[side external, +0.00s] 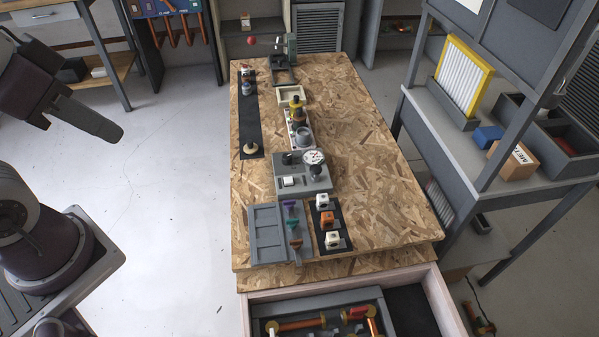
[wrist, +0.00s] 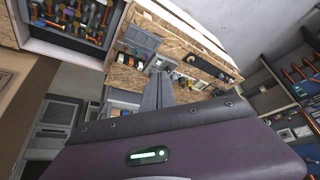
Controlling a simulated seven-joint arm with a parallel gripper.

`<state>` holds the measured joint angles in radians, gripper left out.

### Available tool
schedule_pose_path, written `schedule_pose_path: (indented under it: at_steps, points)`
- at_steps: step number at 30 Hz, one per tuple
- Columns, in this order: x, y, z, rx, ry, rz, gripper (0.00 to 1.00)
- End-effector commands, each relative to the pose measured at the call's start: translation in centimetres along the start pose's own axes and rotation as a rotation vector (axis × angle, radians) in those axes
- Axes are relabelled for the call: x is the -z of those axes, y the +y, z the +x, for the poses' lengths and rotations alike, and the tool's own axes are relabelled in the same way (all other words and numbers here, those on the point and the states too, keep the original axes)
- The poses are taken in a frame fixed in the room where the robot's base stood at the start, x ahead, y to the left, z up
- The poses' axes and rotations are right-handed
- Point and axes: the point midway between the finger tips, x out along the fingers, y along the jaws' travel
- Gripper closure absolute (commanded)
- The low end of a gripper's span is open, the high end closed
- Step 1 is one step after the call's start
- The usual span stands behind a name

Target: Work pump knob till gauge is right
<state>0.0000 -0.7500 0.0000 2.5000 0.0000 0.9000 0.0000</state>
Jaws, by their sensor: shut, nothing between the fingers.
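The grey pump unit (side external: 318,185) sits on the wooden bench. A round white gauge (side external: 314,157) stands on its right rear corner; its needle is too small to read. A dark knob-like part (side external: 290,158) is beside the gauge, and a white block (side external: 289,181) is at the front. I cannot tell for sure which part is the pump knob. My gripper (side external: 117,133) is shut and empty, in the air left of the bench and well apart from the pump. In the wrist view its grey fingers (wrist: 160,82) are together, pointing toward the bench and hiding part of it.
A grey panel tray (side external: 265,234), coloured valves (side external: 292,222) and a black mat with several blocks (side external: 327,219) lie in front of the pump. Other fixtures stand behind it. An open drawer (side external: 434,300) juts out in front. The bench's right side is clear.

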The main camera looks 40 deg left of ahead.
Motion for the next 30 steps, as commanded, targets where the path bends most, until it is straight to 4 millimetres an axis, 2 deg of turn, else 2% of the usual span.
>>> schedule_pose_path:
  at_steps: [8,11,14,17,21,25,30]
  points:
    - [0.1,0.0,0.0,0.000,0.000,0.002,1.00]
    - [1.7,0.0,0.6,-0.002,0.007,0.030,1.00]
    - [5.2,0.1,2.2,-0.003,0.027,0.096,1.00]
    - [9.5,0.4,4.8,-0.003,0.059,0.182,1.00]
    - [14.8,1.1,9.3,0.002,0.106,0.308,1.00]
    - [18.7,2.1,14.4,0.009,0.149,0.426,1.00]
    - [21.9,4.0,22.1,0.018,0.206,0.591,1.00]
